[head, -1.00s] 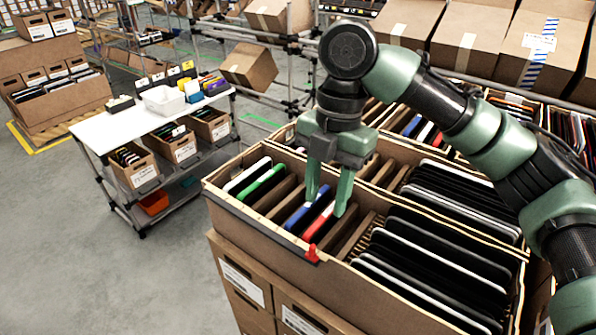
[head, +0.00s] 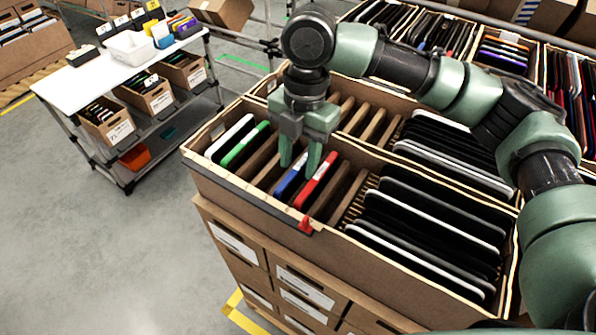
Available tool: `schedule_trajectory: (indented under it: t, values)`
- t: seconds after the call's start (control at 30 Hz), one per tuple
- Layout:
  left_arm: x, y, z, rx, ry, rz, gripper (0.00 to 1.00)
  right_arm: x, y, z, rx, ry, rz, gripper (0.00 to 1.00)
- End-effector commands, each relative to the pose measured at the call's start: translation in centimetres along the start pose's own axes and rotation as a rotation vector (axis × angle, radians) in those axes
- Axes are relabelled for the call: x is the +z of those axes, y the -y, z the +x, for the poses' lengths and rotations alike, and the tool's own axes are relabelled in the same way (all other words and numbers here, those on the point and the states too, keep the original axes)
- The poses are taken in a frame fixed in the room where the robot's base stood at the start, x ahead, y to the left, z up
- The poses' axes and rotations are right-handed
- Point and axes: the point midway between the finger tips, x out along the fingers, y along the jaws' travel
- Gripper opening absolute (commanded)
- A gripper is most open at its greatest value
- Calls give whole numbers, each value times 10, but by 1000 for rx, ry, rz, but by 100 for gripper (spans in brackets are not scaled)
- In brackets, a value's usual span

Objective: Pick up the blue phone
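The blue phone (head: 287,184) stands on edge in a slot near the front left of the large carton, with its near end showing. My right gripper (head: 299,165) hangs over it, fingers pointing down, with a clear gap between the fingertips. One finger is on the left side of the blue phone's far end and the other is on its right, towards the red phone (head: 317,181). The fingers hide part of the blue phone, and I cannot tell whether they touch it. My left gripper is not in view.
The large carton (head: 240,196) also holds a green phone (head: 243,146), a white-edged one (head: 231,136), brown dividers and several dark devices at right. A red clip (head: 305,224) sits on its front rim. A white table (head: 90,79) with boxes stands at left, floor between.

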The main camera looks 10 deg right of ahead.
Motion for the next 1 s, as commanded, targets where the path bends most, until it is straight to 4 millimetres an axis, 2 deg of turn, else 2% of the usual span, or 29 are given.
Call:
schedule_trajectory:
  t: [0.07, 0.2, 0.23, 0.3, 0.37, 0.77, 1.0]
  values:
    - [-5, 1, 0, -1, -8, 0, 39, 0, 0, 1, 0, 0, -1, 39]
    - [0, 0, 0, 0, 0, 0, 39, 0, 0, 1, 0, 0, 0, 39]
    - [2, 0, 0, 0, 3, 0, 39, 0, 0, 1, 0, 0, 0, 34]
    - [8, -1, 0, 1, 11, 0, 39, 0, 0, 1, 0, 0, 0, 14]
    - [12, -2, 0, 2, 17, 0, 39, 0, 0, 1, 0, 0, 0, 0]
    - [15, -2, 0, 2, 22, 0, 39, 0, 0, -2, 2, 1, 0, 0]
    - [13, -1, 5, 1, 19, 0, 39, -3, -1, -24, 4, 2, -1, 0]
